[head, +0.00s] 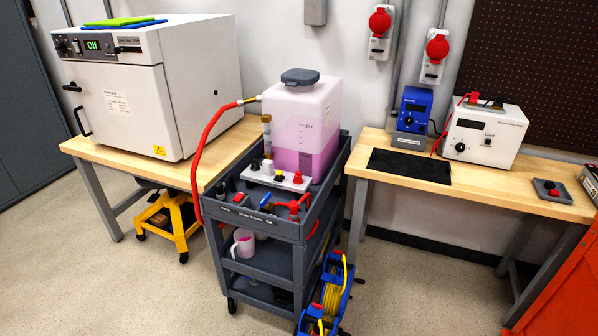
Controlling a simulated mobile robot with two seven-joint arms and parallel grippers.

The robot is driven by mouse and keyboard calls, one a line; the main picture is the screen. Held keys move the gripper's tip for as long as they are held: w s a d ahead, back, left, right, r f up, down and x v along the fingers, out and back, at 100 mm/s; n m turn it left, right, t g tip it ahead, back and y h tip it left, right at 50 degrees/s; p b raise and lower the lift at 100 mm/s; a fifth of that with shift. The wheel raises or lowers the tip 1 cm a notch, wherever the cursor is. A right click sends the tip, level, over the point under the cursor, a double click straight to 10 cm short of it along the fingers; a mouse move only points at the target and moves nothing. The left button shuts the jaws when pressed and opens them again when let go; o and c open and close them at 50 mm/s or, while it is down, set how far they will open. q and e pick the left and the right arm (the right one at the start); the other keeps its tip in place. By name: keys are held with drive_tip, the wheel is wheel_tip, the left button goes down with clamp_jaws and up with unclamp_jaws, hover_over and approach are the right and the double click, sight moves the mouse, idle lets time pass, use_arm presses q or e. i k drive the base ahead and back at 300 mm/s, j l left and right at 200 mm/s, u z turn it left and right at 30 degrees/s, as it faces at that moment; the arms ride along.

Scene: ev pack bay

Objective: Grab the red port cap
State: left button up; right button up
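Neither of my grippers shows in the head view. I cannot tell for certain which red part is the red port cap. A small red cap-like piece (298,178) sits at the right end of the white manifold block (275,179) on the cart's top. Just in front of it, a red fitting (294,208) lies in the cart's front tray, near a small blue-handled part (265,200). Nothing holds these parts.
The grey cart (275,228) carries a pink-filled tank (303,125) with a red hose (203,150). A bench with an oven (120,95) stands left; another bench (470,198) stands right. A blue-and-yellow cable reel (333,290) crowds the cart's lower right. Floor at front left is clear.

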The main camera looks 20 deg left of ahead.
sight(298, 177)
drive_tip(key=i+j, duration=0.15)
drive_tip(key=j, duration=0.3)
drive_tip(key=i+j+z, duration=0.1)
drive_tip(key=j, duration=0.35)
drive_tip(key=i+j, duration=0.15)
drive_tip(key=j, duration=0.3)
drive_tip(key=i+j, duration=0.15)
drive_tip(key=j, duration=0.35)
drive_tip(key=i+j+z, duration=0.1)
drive_tip(key=j, duration=0.35)
drive_tip(key=i+j, duration=0.1)
drive_tip(key=j, duration=0.35)
drive_tip(key=i+z, duration=0.05)
